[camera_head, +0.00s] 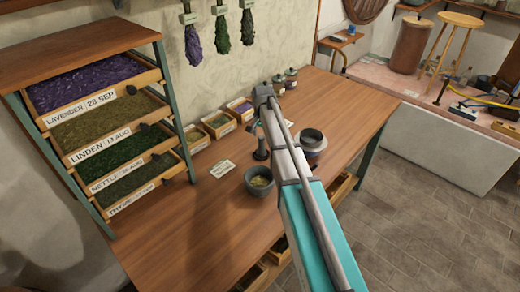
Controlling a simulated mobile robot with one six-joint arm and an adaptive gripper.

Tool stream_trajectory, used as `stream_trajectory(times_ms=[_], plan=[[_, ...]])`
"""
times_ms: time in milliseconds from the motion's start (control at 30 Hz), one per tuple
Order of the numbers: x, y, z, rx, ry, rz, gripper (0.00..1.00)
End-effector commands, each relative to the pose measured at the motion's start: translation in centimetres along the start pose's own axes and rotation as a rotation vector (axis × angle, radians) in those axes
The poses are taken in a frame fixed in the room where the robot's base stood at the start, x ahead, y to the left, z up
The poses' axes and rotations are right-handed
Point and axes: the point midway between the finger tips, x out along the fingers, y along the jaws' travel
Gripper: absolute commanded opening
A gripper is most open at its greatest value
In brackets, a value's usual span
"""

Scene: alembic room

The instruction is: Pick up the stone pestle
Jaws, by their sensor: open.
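A small dark grey-green upright piece (261,149), which looks like the stone pestle, stands on the wooden table just behind a grey stone mortar (251,188). The mortar holds something yellowish. The piece is small and partly close to my arm's outline, so its full shape is hard to tell. My arm reaches up from the bottom right across the table, passing to the right of the mortar. My gripper cannot be made out; my arm links seem to hide it.
A grey pot (312,138) stands right of my arm. Lidded jars (291,78) and small herb boxes (218,124) line the wall. A labelled drying rack (162,60) stands at left. A small card (222,169) lies left of the mortar. The table's front left is bare.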

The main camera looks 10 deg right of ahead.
Motion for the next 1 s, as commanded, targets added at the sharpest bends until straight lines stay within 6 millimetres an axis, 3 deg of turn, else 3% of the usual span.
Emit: stream_trajectory(times_ms=[600, 1000], plan=[[4.6, -0.3, 0.1, 0.001, 0.000, 0.000, 0.81], [4.9, -0.3, 0.1, 0.001, 0.000, 0.000, 0.81]])
